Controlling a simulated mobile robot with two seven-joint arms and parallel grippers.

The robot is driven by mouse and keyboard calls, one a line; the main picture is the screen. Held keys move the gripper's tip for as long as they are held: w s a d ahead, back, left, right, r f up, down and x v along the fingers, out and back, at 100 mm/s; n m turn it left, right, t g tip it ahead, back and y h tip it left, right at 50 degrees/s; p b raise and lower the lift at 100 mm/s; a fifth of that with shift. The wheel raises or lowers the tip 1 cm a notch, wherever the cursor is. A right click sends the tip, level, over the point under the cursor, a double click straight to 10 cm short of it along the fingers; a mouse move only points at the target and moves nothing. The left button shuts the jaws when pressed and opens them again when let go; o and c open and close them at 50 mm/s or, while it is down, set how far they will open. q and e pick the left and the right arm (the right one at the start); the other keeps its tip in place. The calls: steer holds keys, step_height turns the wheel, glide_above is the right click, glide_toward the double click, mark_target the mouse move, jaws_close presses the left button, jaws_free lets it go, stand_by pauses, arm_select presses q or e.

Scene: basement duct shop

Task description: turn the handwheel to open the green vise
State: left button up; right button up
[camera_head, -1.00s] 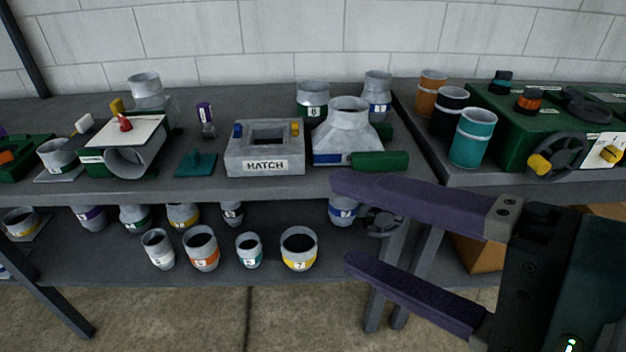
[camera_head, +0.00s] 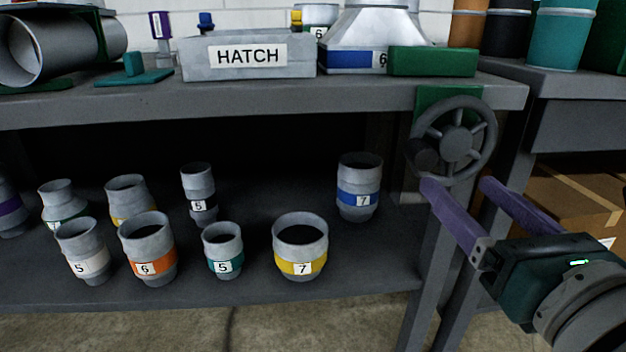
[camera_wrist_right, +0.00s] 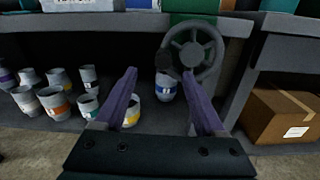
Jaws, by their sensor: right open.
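The green vise (camera_head: 432,62) sits at the right front edge of the workbench, its green block on the top and a green plate below the edge. Its dark grey spoked handwheel (camera_head: 455,140) hangs on the front and faces me. In the right wrist view the handwheel (camera_wrist_right: 194,53) is ahead, above the right fingertip. My right gripper (camera_head: 455,182) is open and empty, with purple fingers apart just below the handwheel in the head view. I cannot see contact with the wheel. My left gripper is not in view.
A lower shelf (camera_head: 370,262) holds several grey duct fittings with coloured bands. A hatch block (camera_head: 248,55) and a duct hood (camera_head: 370,25) stand on the bench. Bench legs (camera_head: 428,270) stand beneath the wheel, and a cardboard box (camera_head: 575,195) is at right.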

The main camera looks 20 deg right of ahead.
mark_target(427, 160)
steer(key=shift+m, duration=0.3)
steer(key=x, duration=0.6)
steer(key=f+x, duration=0.1)
steer(key=x, duration=0.3)
steer(key=shift+d+f, duration=0.1)
steer(key=shift+d, duration=0.2)
steer(key=shift+c, duration=0.4)
jaws_close()
stand_by(0.4)
